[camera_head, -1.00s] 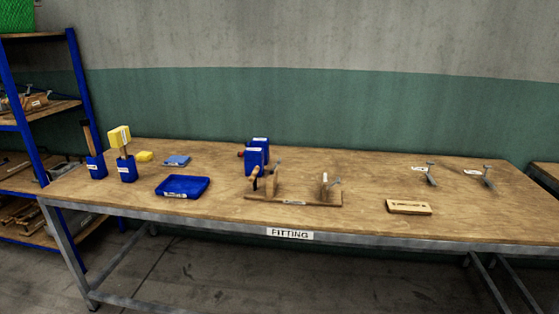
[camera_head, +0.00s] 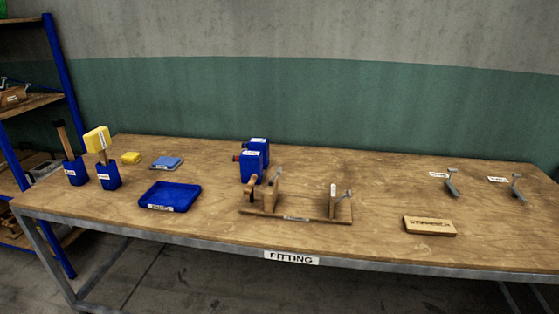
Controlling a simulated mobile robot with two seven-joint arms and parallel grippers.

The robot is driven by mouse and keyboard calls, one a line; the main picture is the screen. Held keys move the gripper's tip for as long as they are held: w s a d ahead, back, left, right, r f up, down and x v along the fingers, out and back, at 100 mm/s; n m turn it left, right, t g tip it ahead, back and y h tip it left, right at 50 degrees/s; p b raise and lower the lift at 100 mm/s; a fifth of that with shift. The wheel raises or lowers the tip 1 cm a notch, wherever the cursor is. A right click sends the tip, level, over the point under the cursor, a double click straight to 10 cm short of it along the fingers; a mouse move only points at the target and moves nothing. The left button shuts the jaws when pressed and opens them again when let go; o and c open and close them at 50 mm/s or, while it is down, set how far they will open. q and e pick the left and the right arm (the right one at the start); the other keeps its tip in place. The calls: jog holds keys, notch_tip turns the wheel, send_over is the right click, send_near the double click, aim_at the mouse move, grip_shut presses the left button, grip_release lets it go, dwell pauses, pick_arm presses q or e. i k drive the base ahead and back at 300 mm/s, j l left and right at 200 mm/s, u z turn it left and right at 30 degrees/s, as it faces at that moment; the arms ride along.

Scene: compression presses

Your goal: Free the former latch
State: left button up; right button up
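A wooden fixture (camera_head: 293,215) sits near the middle of the workbench, with a long base board and two upright wooden blocks. The left block (camera_head: 270,196) has a wooden-handled part in front and a grey metal lever at its top. The right block (camera_head: 336,204) carries a white label and a grey metal lever (camera_head: 347,196) angled up to the right. The labels are too small to read, so I cannot tell which part is the former latch. Neither of my grippers is in view.
The workbench (camera_head: 385,235) bears a "FITTING" label. A blue vise-like block (camera_head: 252,160) stands behind the fixture. A wooden block (camera_head: 429,226) and metal clamps (camera_head: 453,183) are right.

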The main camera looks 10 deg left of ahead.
aim_at(281, 169)
jog(key=i+j, duration=0.1)
jog(key=i, duration=0.5)
jog(key=i+j, duration=0.1)
jog(key=i, duration=0.5)
jog(key=k+l, duration=0.55)
jog(key=i+l, duration=0.1)
jog(key=i, duration=0.25)
jog(key=j+u, duration=0.05)
